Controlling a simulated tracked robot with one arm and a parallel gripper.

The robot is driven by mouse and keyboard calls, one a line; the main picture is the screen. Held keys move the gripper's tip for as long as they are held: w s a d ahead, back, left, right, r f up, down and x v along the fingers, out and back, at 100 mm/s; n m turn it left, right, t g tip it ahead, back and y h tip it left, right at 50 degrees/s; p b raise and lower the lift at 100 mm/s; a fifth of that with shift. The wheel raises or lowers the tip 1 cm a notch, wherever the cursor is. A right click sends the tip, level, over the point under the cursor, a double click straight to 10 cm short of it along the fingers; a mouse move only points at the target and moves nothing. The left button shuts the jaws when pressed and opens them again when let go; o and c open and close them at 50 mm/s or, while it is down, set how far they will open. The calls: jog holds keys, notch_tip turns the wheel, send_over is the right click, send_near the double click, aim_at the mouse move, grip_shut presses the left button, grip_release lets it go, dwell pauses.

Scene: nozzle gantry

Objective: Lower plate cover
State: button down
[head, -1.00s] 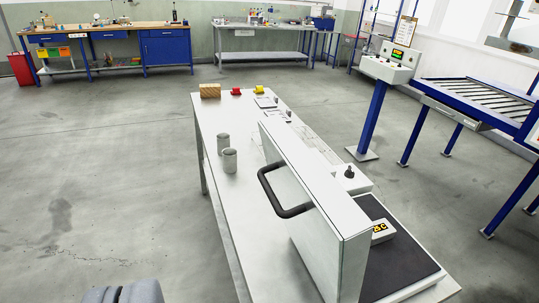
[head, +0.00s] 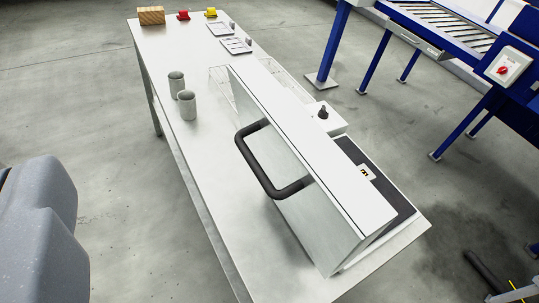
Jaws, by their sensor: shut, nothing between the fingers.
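The plate cover (head: 300,164) is a flat, pale metal panel standing raised on edge at the near right part of the table. A black bar handle (head: 263,178) sticks out from its left face. Behind it, to the right, a dark plate (head: 400,206) in a pale base shows partly, with a small yellow-and-black display on it. The cover hides the rest of that plate. A rounded grey part of my own arm shows at the left edge, well apart from the handle. My gripper's fingers are not in view.
The long pale table (head: 185,62) holds two grey cups (head: 187,104) left of the cover. A wooden block (head: 151,15), red and yellow pieces and small trays stand at the far end. A box with a black knob (head: 323,112) sits beside the cover. A blue roller conveyor (head: 430,35) stands right.

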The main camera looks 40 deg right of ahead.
jog(key=w+d+f+g+h, duration=0.2)
jog(key=w+f+g+h, duration=0.1)
jog(key=f, duration=0.3)
jog(key=w+d+f+g+h, duration=0.2)
jog(key=w+f, duration=0.2)
jog(key=f, duration=0.2)
jog(key=g+h+p, duration=0.2)
jog(key=g+h, duration=0.7)
jog(key=h, duration=0.7)
send_near(286, 147)
jog(key=b+x, duration=0.2)
jog(key=x, duration=0.4)
jog(key=shift+d+r, duration=0.1)
jog(key=shift+d, duration=0.25)
jog(key=shift+d, duration=0.25)
jog(key=shift+a, duration=0.1)
jog(key=shift+r, duration=0.1)
